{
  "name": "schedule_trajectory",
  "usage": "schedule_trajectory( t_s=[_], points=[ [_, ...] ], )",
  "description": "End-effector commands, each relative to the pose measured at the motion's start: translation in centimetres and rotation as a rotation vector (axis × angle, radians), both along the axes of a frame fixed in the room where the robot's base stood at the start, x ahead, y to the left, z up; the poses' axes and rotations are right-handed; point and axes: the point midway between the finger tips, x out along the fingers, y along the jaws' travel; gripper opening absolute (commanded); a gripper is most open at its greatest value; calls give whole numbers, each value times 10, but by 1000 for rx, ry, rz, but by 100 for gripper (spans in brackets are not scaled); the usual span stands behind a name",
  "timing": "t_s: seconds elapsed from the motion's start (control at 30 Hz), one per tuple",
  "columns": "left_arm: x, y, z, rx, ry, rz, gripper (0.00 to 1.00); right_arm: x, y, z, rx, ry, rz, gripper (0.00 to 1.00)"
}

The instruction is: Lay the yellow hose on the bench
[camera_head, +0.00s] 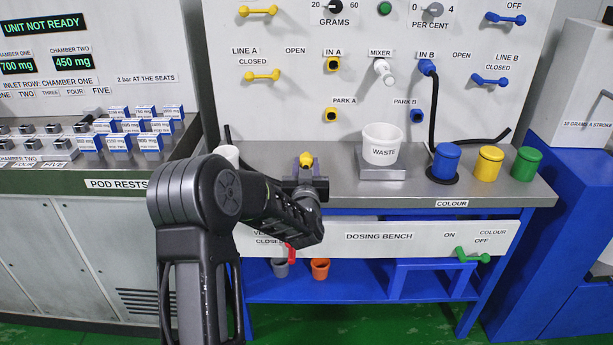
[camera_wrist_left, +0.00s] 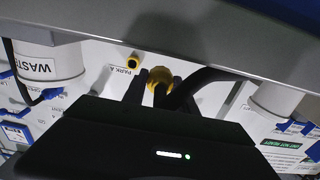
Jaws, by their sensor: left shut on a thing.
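The yellow hose's yellow end (camera_head: 306,159) is at my left gripper (camera_head: 306,176), over the bench (camera_head: 335,182) to the left of the waste cup. The gripper is shut on it. In the left wrist view the yellow hose end (camera_wrist_left: 160,77) sits between the fingers of the left gripper (camera_wrist_left: 152,92), with its black tube running off to the right. My left arm hides part of the bench top, and I cannot tell whether the hose touches the bench. My right gripper is not in view.
The white waste cup (camera_head: 381,145) stands on a grey scale (camera_head: 381,164). Blue (camera_head: 446,163), yellow (camera_head: 487,164) and green (camera_head: 526,164) pots stand at the right. The blue hose (camera_head: 428,67) is at IN B. A white cup (camera_head: 228,155) stands left of my gripper.

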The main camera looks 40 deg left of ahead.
Motion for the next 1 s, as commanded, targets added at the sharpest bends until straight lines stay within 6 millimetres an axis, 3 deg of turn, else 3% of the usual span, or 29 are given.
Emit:
schedule_trajectory(
  t_s=[0.2, 0.63, 0.67, 0.9, 1.0],
  points=[
    [0, 0, -30, 0, 2, 0, 0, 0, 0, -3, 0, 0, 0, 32],
    [0, 0, -35, 1, -1, 0, 0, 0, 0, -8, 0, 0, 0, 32],
    [0, 0, -35, 0, 0, 0, 36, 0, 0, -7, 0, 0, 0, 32],
    [0, 0, -34, 0, 0, 0, 55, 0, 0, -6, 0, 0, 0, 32],
    [0, 0, -34, 0, 0, 0, 56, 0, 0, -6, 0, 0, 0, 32]
  ],
)
